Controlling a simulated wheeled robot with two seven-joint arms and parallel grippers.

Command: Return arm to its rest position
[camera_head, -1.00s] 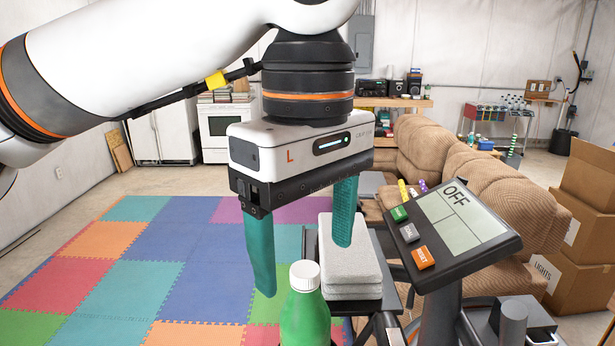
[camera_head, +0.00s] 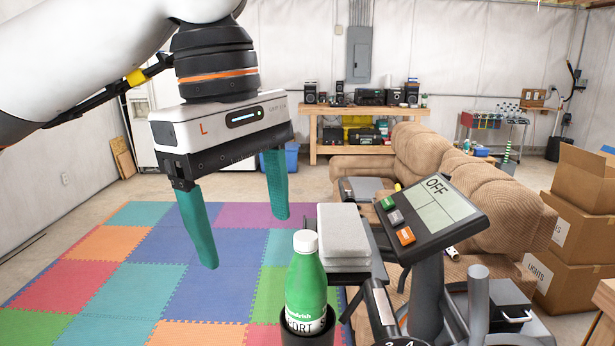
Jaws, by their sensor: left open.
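My left gripper (camera_head: 240,240) hangs at the upper left in the head view, fingers pointing down. Its two teal fingers are wide apart with nothing between them. It is in the air over the coloured foam mat (camera_head: 152,291), left of the exercise bike's console (camera_head: 441,217). The console screen reads OFF. A green bottle with a white cap (camera_head: 306,276) stands in a dark holder, to the right of and below the gripper, apart from it. My right gripper does not show.
A grey stacked pad (camera_head: 343,233) lies on a support between bottle and console. A brown recliner sofa (camera_head: 488,190) and cardboard boxes (camera_head: 578,240) fill the right side. A wooden workbench (camera_head: 318,135) stands at the back. The space over the mat at left is clear.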

